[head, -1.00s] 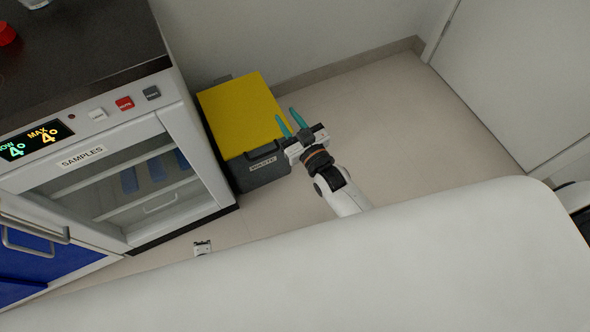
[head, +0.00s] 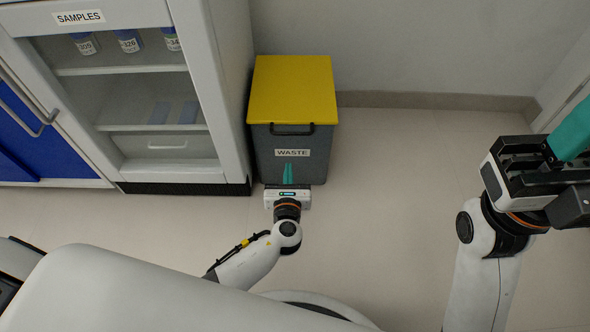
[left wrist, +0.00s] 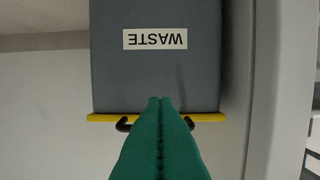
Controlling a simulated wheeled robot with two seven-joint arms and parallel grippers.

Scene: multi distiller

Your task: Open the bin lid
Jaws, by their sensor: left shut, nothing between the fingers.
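The grey waste bin (head: 290,167) stands on the floor with its yellow lid (head: 291,88) shut flat on top. A black handle (head: 292,129) sits at the lid's front edge, above the WASTE label. My left gripper (head: 288,174) is shut and empty, low in front of the bin's front face. In the left wrist view the bin (left wrist: 156,75) appears upside down, and the shut teal fingers (left wrist: 160,105) cover the middle of the handle (left wrist: 122,125) and lid edge. My right gripper (head: 562,150) is at the right edge; only part of it shows.
A white cabinet labelled SAMPLES (head: 215,85), with bottles on its shelves, stands close to the bin's left side. A wall (head: 420,50) is behind the bin. The floor (head: 400,170) to the bin's right is clear.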

